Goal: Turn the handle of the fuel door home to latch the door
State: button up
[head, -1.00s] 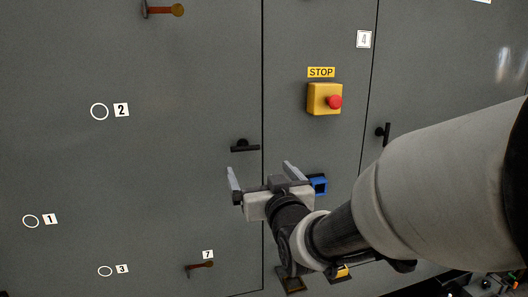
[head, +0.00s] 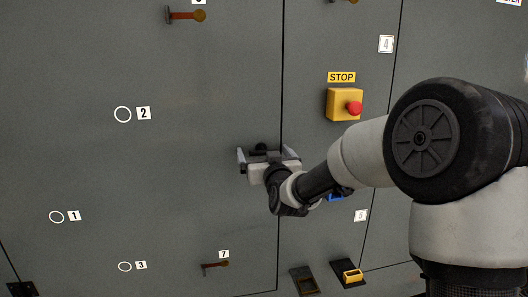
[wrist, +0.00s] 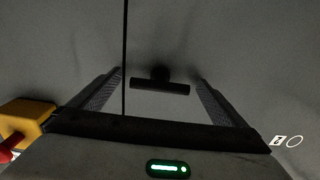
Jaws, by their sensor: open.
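The black T-shaped handle (wrist: 160,87) sits on the large grey door (head: 190,165), just beside the door's vertical seam. In the wrist view its bar lies crosswise between my two fingers, with a gap to each and its round hub behind it. My gripper (head: 267,155) is open in front of the handle; its fingers also show in the wrist view (wrist: 158,78). In the head view the gripper covers most of the handle, and only its dark hub shows between the fingers. I cannot tell whether the fingertips reach past the bar.
A yellow STOP box (head: 344,104) with a red button is on the panel right of the seam. A blue part (head: 336,197) is partly hidden by my arm. A rust-brown handle (head: 186,15) is high on the door, another (head: 214,267) low.

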jog(key=shift+w, duration=0.1)
jog(key=c, duration=1)
jog(key=shift+f+b, duration=0.1)
jog(key=shift+b, duration=0.35)
jog(key=m+b, duration=0.2)
jog(key=b, duration=0.2)
jog(key=shift+f+m, duration=0.2)
jog(key=shift+m, duration=0.2)
jog(key=m+b, duration=0.6)
jog(key=b, duration=0.2)
jog(key=shift+m, duration=0.3)
jog(key=m+b, duration=0.6)
jog(key=b, duration=0.1)
jog(key=shift+r+m+b, duration=0.25)
jog(key=shift+m+b, duration=0.8)
jog(key=shift+m, duration=0.15)
